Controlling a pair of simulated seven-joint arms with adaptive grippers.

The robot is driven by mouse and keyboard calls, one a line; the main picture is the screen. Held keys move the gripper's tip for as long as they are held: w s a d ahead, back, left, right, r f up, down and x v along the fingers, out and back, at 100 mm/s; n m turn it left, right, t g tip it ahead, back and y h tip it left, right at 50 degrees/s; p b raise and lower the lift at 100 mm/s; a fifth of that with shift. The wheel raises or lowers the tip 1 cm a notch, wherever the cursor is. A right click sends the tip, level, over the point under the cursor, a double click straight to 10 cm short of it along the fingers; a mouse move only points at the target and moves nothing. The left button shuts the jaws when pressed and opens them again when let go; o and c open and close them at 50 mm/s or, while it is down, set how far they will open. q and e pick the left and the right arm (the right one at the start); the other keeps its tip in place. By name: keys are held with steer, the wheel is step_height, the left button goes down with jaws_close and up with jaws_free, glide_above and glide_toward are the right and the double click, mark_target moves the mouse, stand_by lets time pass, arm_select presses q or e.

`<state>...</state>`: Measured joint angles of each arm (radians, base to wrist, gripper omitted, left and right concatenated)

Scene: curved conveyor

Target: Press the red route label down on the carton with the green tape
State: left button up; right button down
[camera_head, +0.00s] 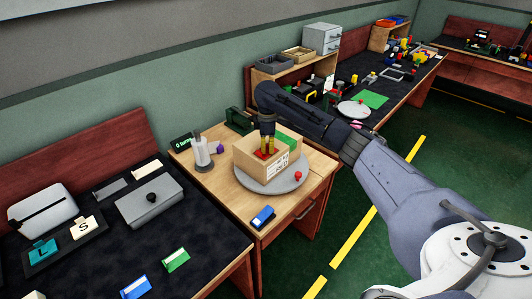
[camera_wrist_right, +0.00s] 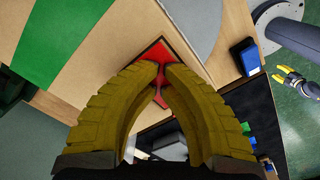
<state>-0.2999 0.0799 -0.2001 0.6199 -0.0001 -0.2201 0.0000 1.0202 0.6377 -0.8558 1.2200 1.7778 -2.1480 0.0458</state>
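The brown carton (camera_head: 252,166) stands on a round grey turntable (camera_head: 247,185). Green tape (camera_head: 286,142) runs over its top and shows as a broad green band (camera_wrist_right: 70,38) in the right wrist view. The red route label (camera_head: 259,155) lies on the carton top beside the tape. My right gripper (camera_head: 267,153) points down over it with its yellow fingertips together. In the right wrist view the tips (camera_wrist_right: 160,70) overlap the red label (camera_wrist_right: 178,52) and appear to touch it. My left gripper (camera_wrist_right: 284,77) appears small at the right there, its fingers apart and empty.
A red knob (camera_head: 298,176) is on the turntable rim. A grey stand (camera_head: 203,152) with a purple part is left of the carton. A dark table with a grey box (camera_head: 149,203) is at left.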

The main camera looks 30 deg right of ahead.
mark_target(267, 150)
steer(key=shift+r, duration=2.95)
steer(key=shift+d, duration=0.1)
